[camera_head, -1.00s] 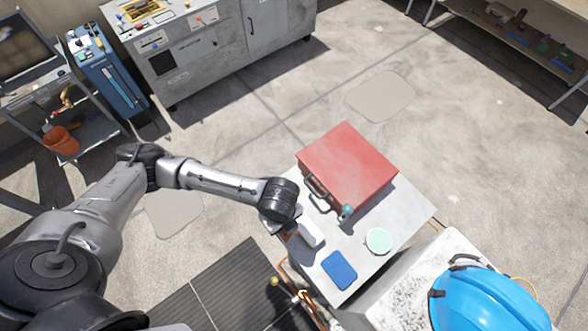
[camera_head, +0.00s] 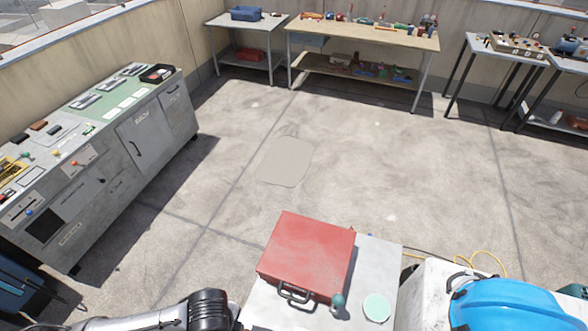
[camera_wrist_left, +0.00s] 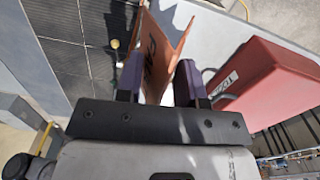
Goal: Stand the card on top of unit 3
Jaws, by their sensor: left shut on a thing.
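In the left wrist view, an orange-brown folded card (camera_wrist_left: 160,45) with a dark marking stands between the two purple-sided fingers of my left gripper (camera_wrist_left: 158,80). The gripper is shut on it. The card's lower part is partly hidden by the gripper body. In the head view only part of my left arm shows at the bottom edge, and the gripper and card are out of frame. I cannot tell any unit as unit 3, as no unit number is readable. My right gripper is not in view.
A red case (camera_head: 308,255) lies on a pale grey top (camera_head: 372,262), beside a mint round lid (camera_head: 377,307). A blue hard hat (camera_head: 505,305) sits at the lower right. A grey cabinet (camera_head: 120,150) stands left, and workbenches (camera_head: 365,35) line the back wall. The middle floor is clear.

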